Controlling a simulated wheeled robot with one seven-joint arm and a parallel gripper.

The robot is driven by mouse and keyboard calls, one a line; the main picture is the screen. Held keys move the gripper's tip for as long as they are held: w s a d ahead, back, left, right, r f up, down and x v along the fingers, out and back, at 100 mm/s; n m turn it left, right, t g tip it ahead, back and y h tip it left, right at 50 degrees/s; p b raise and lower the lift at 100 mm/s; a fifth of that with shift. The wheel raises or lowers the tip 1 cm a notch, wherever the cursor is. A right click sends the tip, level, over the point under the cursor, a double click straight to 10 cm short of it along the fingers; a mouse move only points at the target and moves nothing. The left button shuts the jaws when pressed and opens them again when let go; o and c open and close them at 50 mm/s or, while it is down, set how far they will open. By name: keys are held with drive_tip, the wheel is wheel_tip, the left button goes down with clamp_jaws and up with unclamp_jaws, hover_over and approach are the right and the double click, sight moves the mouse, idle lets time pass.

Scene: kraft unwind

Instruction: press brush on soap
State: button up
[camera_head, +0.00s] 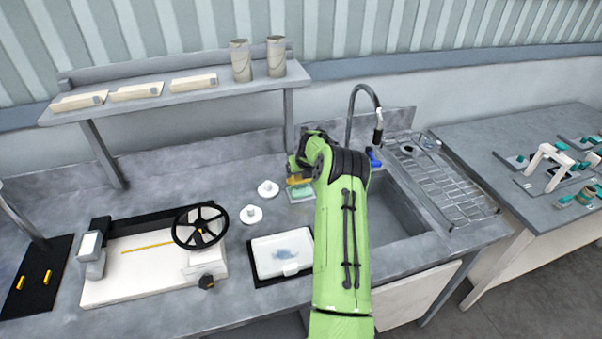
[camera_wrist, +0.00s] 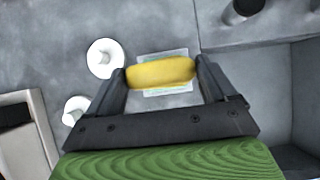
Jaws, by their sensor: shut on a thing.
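My gripper (camera_wrist: 161,80) is shut on a yellow brush (camera_wrist: 160,72), whose body spans between the two dark fingers in the wrist view. The brush also shows in the head view (camera_head: 298,181), partly hidden by my green arm. A pale green soap (camera_head: 301,192) on a flat tray lies under the brush at the left of the sink. In the wrist view the soap tray (camera_wrist: 166,92) shows around the brush's edges. I cannot tell whether the brush touches the soap.
Two white round knobs (camera_head: 251,214) stand left of the soap. The sink basin (camera_head: 393,217) and tall faucet (camera_head: 364,103) are to the right. A white tray (camera_head: 281,254) lies in front, and a fixture with a black handwheel (camera_head: 200,228) stands at the left.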

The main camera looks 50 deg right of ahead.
drive_tip(key=shift+r+p, duration=1.1)
drive_tip(key=shift+r, duration=1.6)
drive_tip(key=shift+f, duration=0.1)
drive_tip(key=shift+f, duration=0.1)
